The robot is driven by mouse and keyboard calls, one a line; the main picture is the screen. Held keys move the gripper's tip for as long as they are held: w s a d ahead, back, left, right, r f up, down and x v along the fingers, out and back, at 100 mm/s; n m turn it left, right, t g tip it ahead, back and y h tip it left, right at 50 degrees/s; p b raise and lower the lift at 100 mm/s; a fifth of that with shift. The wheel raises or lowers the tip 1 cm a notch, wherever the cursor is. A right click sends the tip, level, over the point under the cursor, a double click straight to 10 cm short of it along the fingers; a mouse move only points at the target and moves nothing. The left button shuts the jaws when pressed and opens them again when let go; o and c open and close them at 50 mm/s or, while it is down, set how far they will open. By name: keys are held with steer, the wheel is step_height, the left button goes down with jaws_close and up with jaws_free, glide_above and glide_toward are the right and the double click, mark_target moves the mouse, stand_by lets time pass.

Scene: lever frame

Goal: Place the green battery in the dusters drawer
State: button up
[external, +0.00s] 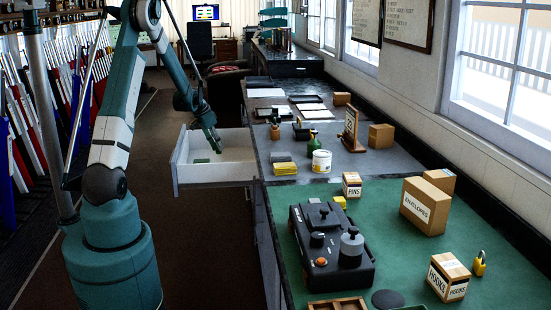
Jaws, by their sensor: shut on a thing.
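My gripper (215,147) is over an open, pale grey drawer (214,174), pointing down. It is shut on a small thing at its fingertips. That thing is dark and tiny here and blends with the teal fingers; it appears to be the green battery. The drawer sticks out to the left from under the bench. No label on it can be read from here.
A green bottle (313,144), a white tin (321,162) and yellow pads (284,168) stand on the bench right of the drawer. A black instrument (331,250) and boxes, including one marked ENVELOPES (425,206), stand on the green bench top. Levers line the left side.

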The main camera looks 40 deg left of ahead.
mark_target(218, 153)
steer(key=shift+f, duration=1)
steer(key=shift+f, duration=0.1)
steer(key=shift+f+b, duration=0.55)
steer(key=shift+f, duration=1.25)
steer(key=shift+f, duration=0.1)
steer(key=o, duration=0.9)
steer(key=shift+p+v, duration=1.2)
steer(key=shift+v, duration=4.95)
steer(key=shift+w, duration=0.1)
